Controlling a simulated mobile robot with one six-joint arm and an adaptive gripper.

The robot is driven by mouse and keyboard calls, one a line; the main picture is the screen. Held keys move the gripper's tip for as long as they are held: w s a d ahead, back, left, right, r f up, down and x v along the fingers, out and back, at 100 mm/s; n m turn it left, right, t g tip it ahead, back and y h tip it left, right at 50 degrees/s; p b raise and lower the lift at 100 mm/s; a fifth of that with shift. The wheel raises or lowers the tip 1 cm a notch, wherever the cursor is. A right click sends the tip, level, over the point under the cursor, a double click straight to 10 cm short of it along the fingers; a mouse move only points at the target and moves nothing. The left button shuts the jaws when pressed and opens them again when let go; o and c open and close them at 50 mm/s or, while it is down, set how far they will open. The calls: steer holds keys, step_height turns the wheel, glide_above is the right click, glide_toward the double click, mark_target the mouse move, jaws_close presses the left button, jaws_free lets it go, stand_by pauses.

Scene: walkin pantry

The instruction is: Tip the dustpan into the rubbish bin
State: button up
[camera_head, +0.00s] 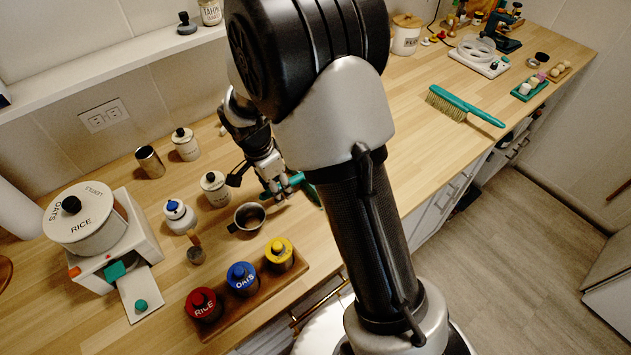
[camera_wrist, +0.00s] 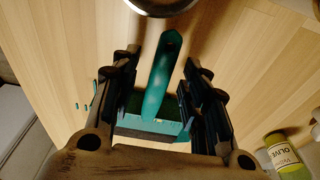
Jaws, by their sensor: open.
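A green dustpan (camera_wrist: 160,80) shows in the wrist view, its handle between the two fingers of my gripper (camera_wrist: 162,62). The fingers are apart, with a gap on each side of the handle. Its wider part is lower in that view, partly hidden by my gripper. In the head view my gripper (camera_head: 277,187) is low over the counter, and a small part of the green dustpan (camera_head: 309,192) shows beside it; my arm hides the rest. I cannot make out a rubbish bin in either view.
A metal cup (camera_head: 249,218) stands close to my gripper; its rim is at the top of the wrist view (camera_wrist: 160,8). A rack with several coloured-lid jars (camera_head: 258,294) is at the front. A green brush (camera_head: 462,105) lies right on the clear counter (camera_head: 425,155).

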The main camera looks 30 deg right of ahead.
steer(key=shift+f, duration=0.2)
steer(key=shift+c, duration=0.4)
jaws_close()
stand_by(0.3)
step_height(320, 180, up, 12)
steer(key=p, duration=0.7)
steer(key=shift+p, duration=0.35)
